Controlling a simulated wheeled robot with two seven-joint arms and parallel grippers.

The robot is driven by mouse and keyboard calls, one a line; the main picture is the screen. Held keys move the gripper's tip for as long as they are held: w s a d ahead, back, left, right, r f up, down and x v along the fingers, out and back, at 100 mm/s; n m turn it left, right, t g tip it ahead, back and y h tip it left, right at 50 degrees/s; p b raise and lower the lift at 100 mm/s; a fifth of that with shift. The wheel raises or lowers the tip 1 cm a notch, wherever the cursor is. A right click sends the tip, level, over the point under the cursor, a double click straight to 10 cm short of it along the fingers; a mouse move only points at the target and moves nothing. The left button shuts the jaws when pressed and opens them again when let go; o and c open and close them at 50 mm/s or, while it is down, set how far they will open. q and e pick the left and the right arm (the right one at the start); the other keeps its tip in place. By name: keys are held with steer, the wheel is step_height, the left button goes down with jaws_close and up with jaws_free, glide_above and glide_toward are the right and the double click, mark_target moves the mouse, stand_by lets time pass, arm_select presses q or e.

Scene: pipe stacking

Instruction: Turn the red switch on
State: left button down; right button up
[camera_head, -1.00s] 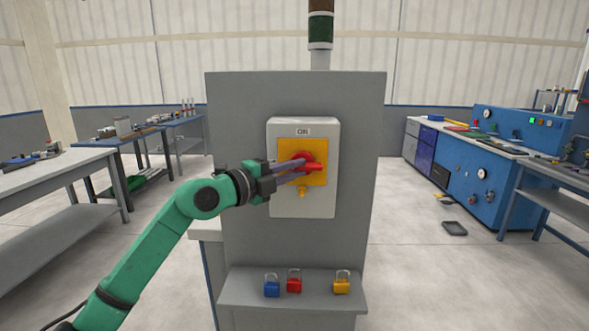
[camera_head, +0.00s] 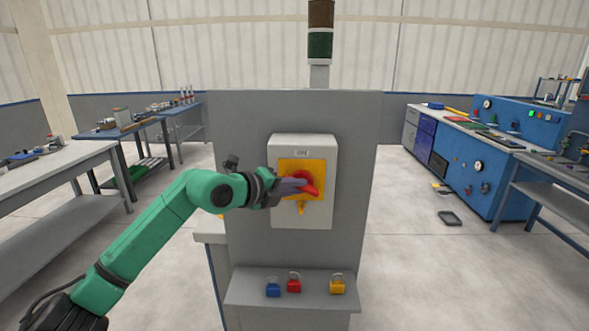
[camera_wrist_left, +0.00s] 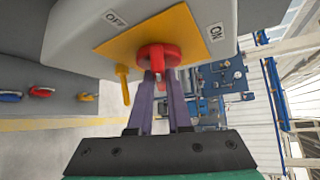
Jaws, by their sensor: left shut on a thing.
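The red switch (camera_head: 311,190) is a rotary handle on a yellow plate (camera_head: 318,208), on the front of a light grey box (camera_head: 286,217). An ON label (camera_head: 302,153) sits above the plate. My left gripper (camera_head: 296,186) reaches in from the left and is shut on the switch handle. In the left wrist view its two purple fingers (camera_wrist_left: 160,80) straddle the handle of the red switch (camera_wrist_left: 157,55). That view also shows the OFF label (camera_wrist_left: 116,19) and the ON label (camera_wrist_left: 215,32). The fingers partly hide the handle. My right gripper is not in view.
The box is on a grey cabinet (camera_head: 240,130) with a signal lamp (camera_head: 320,45) on top. Blue, red and yellow padlocks (camera_head: 294,284) stand on its lower shelf (camera_head: 310,299). Workbenches (camera_head: 65,165) are at left and a blue console (camera_head: 480,175) is at right.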

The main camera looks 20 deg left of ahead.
arm_select(q)
steer(key=m+g+y+p, duration=0.1)
steer(key=y, duration=0.1)
steer(key=m+g+y+p, duration=0.1)
steer(key=y+p, duration=0.1)
steer(key=d+r+m+g+y+p, duration=0.1)
steer(key=m+y+p, duration=0.1)
steer(key=shift+w, duration=0.15)
steer(key=shift+d+f+m+g+y, duration=0.15)
steer(key=shift+m+g+y, duration=0.25)
steer(key=shift+m+y, duration=0.7)
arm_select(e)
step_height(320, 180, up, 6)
arm_select(q)
steer(key=shift+y, duration=0.3)
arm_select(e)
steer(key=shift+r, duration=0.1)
arm_select(q)
steer(key=c, duration=0.8)
jaws_free()
steer(key=shift+c, duration=0.2)
steer(key=shift+d, duration=0.1)
